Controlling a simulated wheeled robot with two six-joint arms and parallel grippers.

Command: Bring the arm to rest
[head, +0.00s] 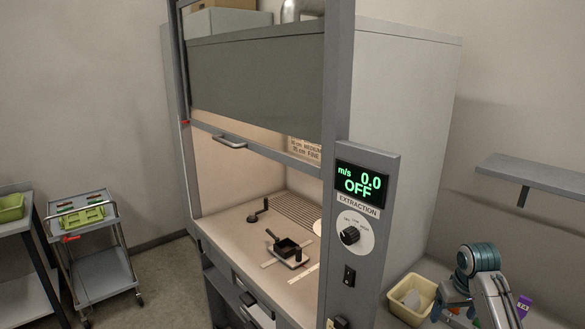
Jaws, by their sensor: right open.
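My right arm shows at the lower right, teal and grey, and is bent. My right gripper (449,304) is small and partly hidden by the arm, beside a cream tub. It is open, and I see nothing held in it. My left arm and left gripper are out of view.
The fume hood stands centre with its sash (258,95) raised and display (359,181) reading OFF. The cream tub (411,299) is right of the hood. A trolley (103,275) stands left; a wall shelf (535,174), right.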

